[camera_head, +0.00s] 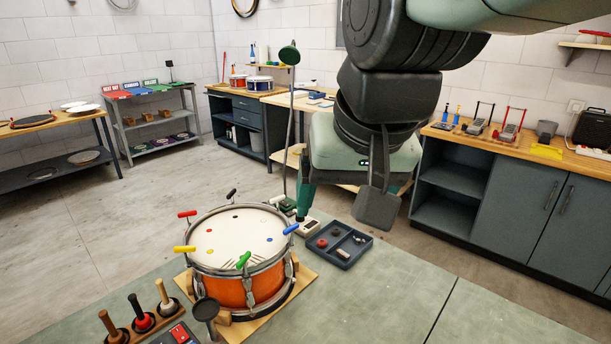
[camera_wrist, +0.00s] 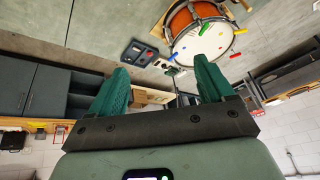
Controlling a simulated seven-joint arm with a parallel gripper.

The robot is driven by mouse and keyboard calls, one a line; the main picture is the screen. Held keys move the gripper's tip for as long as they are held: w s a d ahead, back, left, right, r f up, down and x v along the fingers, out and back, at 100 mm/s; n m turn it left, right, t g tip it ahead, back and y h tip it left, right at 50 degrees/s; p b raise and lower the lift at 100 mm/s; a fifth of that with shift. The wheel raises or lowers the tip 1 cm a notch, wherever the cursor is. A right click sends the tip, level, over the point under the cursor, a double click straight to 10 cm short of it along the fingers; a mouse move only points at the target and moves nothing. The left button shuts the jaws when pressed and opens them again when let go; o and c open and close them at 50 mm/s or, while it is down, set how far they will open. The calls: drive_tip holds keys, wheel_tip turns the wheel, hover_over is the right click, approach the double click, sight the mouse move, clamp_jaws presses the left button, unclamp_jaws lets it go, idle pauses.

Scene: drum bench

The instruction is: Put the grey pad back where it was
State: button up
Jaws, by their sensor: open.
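A dark tray (camera_head: 368,241) on the green bench holds small loose pieces. Among them are a red round piece (camera_head: 322,243) and a small grey round piece (camera_head: 336,231), which may be the grey pad; it is too small to be sure. The orange drum (camera_head: 233,288) stands left of the tray, its white head (camera_head: 235,241) marked with small coloured dots. My gripper (camera_head: 352,200) is open and empty above the bench, behind the drum and near the tray. Its green fingers stand wide apart in the wrist view (camera_wrist: 162,70), with nothing between them.
Coloured keys, including a yellow one (camera_head: 184,249) and a blue one (camera_head: 291,229), stick out around the drum rim. A lamp on a thin stand (camera_head: 290,53) rises behind it. A wooden rack (camera_head: 146,327) with handled tools is at front left. The right of the bench is clear.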

drive_tip(key=s+d+f+h, duration=0.1)
drive_tip(key=s+d, duration=0.3)
drive_tip(key=s, duration=0.3)
drive_tip(key=shift+s+d+t, duration=0.2)
drive_tip(key=shift+d+t, duration=0.2)
